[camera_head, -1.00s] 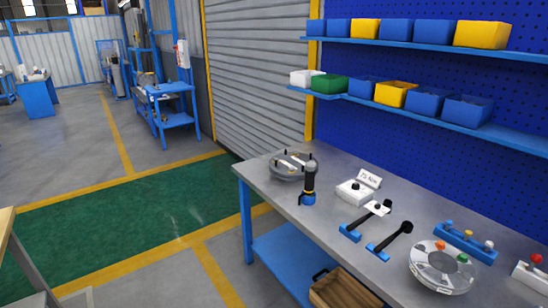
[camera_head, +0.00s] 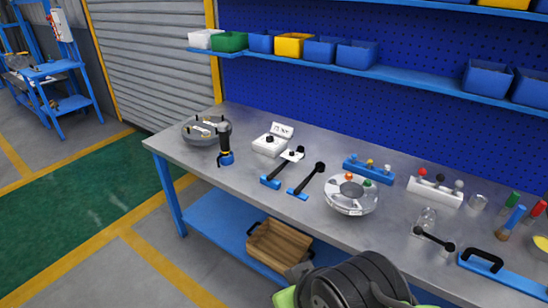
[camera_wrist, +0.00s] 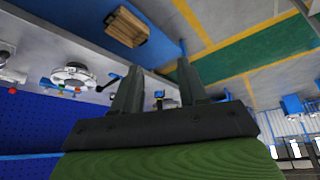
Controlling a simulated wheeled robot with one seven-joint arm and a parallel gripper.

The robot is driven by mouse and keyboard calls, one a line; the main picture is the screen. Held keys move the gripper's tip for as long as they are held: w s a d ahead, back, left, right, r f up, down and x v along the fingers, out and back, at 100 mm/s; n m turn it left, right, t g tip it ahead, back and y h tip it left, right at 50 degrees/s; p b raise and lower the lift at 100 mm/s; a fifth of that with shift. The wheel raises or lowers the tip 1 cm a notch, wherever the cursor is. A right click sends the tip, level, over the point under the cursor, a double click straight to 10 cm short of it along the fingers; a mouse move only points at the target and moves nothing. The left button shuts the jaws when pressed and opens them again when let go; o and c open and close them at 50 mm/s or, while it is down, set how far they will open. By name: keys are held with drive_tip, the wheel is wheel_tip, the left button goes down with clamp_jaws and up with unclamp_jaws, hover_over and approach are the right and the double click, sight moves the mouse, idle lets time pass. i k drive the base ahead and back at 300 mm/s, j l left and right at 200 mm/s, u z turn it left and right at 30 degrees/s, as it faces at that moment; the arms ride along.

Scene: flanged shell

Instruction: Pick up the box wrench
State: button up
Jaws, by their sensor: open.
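I cannot tell for sure which tool is the box wrench. A short black bar with rounded ends (camera_head: 434,239) lies near the front right of the workbench in the head view. Two black-handled tools with blue cross-pieces, one on the left (camera_head: 282,168) and one on the right (camera_head: 306,181), lie near the bench's middle. My gripper (camera_wrist: 152,42) is open and empty in the wrist view, its two dark fingers apart and away from the bench objects. In the head view my dark arm shows at the bottom; its fingers are not clear there.
A wooden crate (camera_head: 278,246) sits on the lower shelf. Green floor lies left.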

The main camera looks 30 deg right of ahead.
sight(320, 167)
drive_tip(key=i+l+z, duration=0.1)
drive_tip(key=i+z, duration=0.15)
drive_tip(key=i, duration=1)
